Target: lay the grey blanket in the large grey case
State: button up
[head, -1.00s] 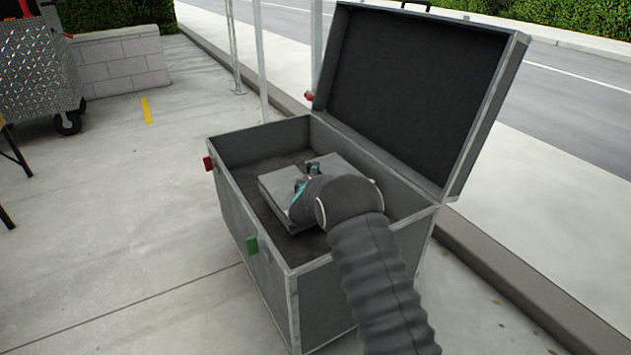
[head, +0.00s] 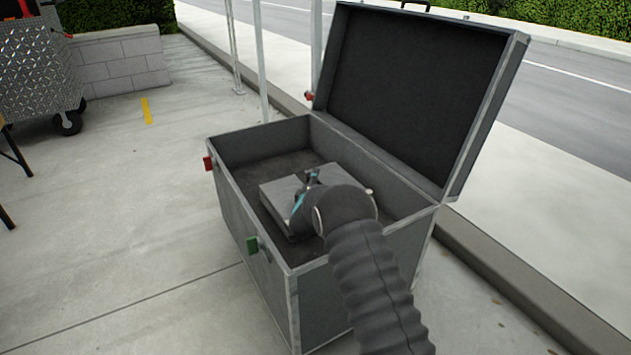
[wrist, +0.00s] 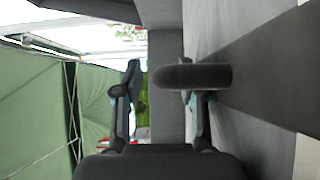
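The grey blanket (head: 280,189) is a flat folded block, lying inside the large grey case (head: 236,213), apparently on its floor, though its near right side is hidden behind my arm. My gripper (head: 312,176) is over the blanket's top, at its middle. In the wrist view my gripper (wrist: 160,95) has its two fingers apart. A dark rounded bar (wrist: 193,77) on the blanket's light grey top (wrist: 207,30) lies by the right finger and partly covers it. The left finger is clear of the bar. The case's lid (head: 415,95) stands open at the back right.
A red latch (head: 208,163) and a green latch (head: 252,245) are on the case's outside. A metal-plated cart (head: 40,75) and a block wall (head: 120,65) stand far left. Thin poles (head: 262,60) rise behind the case.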

jog(key=shift+s, duration=0.1)
jog(key=s, duration=0.7)
jog(key=shift+s+a, duration=0.15)
jog(key=shift+a, duration=0.15)
jog(key=shift+r, duration=0.45)
jog(key=s+d+r+m+g+y, duration=0.1)
jog(key=d+r+m, duration=0.1)
jog(key=r, duration=0.4)
jog(key=s+d+r+m+g+y, duration=0.1)
jog(key=s+d+r, duration=0.1)
jog(key=r, duration=0.4)
jog(key=s+d+r+m+g+y, duration=0.2)
jog(key=s+d+r+m+g, duration=0.3)
jog(key=s+r, duration=0.55)
jog(key=s+d+f+m+g+h, duration=0.1)
jog(key=s+d+m, duration=0.3)
jog(key=s, duration=1.5)
jog(key=s+d+f+m+g+h, duration=0.1)
jog(key=s+d+m+g, duration=0.3)
jog(key=s+d, duration=0.6)
jog(key=s+m, duration=0.1)
jog(key=s, duration=0.9)
jog(key=shift+s+d, duration=0.15)
